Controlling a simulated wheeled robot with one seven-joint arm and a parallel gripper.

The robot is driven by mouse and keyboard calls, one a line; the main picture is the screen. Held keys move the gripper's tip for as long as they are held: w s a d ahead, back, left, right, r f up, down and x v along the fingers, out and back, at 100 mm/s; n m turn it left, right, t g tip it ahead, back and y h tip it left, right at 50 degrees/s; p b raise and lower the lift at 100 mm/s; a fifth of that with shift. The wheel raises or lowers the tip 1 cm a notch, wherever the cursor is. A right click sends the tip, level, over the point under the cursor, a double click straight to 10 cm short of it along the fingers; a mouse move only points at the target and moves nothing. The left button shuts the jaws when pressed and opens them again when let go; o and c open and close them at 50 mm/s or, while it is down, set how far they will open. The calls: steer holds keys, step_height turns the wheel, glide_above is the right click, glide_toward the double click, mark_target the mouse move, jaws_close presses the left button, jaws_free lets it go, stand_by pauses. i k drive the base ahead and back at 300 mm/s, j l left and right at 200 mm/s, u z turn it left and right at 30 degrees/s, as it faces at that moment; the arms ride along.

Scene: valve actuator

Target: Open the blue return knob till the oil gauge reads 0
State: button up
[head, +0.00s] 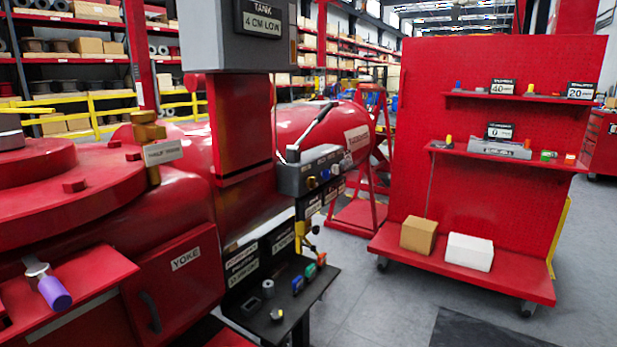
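A grey block (310,170) with a black lever (318,127) stands at the middle, on the front of the red machine. On the red stand at right, small black displays read 40 (503,87), 20 (581,91) and 0 (499,131). Their captions are too blurred to tell which one is the oil gauge. My gripper is not in view.
A grey tank box (237,40) bears a sign reading "4 CM LOW". A black shelf (262,318) below the block holds blue, green and red small parts. Grey floor (385,290) is clear between machine and stand.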

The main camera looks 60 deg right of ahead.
mark_target(325, 175)
steer(key=z, duration=1.3)
